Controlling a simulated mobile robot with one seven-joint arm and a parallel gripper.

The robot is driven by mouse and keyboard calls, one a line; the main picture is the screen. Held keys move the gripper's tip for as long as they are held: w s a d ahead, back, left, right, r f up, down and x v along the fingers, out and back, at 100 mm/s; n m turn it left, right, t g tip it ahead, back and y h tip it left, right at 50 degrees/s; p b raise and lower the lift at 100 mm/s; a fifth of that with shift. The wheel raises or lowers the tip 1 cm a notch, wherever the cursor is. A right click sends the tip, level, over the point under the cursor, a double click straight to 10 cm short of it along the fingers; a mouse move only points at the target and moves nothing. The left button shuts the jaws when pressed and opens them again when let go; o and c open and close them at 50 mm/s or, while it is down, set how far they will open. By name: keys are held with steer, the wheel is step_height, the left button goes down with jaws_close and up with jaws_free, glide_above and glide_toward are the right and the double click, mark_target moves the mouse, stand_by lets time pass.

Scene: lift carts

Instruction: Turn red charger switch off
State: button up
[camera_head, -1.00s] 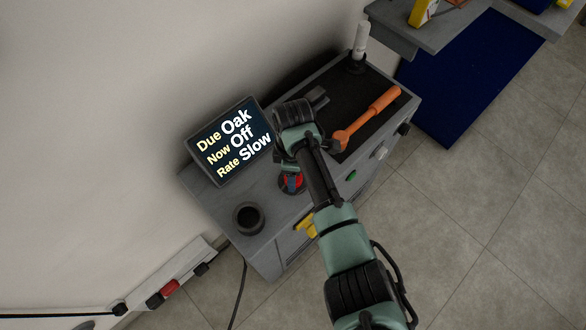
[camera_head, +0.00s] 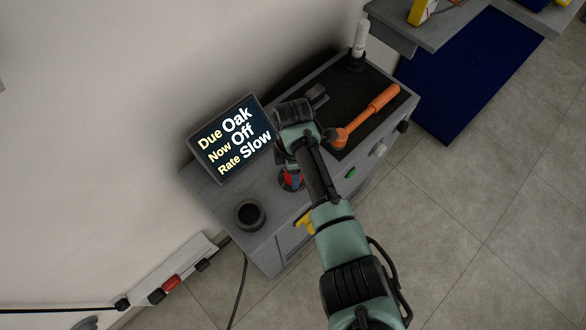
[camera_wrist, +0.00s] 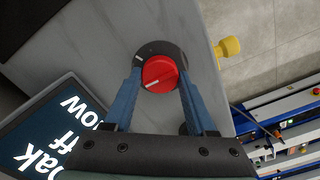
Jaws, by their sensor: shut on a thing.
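The red charger switch (camera_wrist: 160,73) is a round red knob on a dark round base on the grey cart top. A white line on the knob points to the lower left in the wrist view, and a white tick on the base lies at its upper left. My gripper (camera_wrist: 159,76) is shut on the knob, with one blue finger on each side. In the head view the red knob (camera_head: 288,184) is partly hidden by my wrist. The display (camera_head: 232,140) reads "Due Oak, Now Off, Rate Slow".
A yellow knob (camera_wrist: 229,47) sticks out at the cart's front. A power strip (camera_head: 172,282) lies at lower left.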

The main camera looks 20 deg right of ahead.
steer(key=o, duration=1.4)
steer(key=shift+c, duration=0.2)
step_height(320, 180, up, 13)
steer(key=shift+p, duration=0.45)
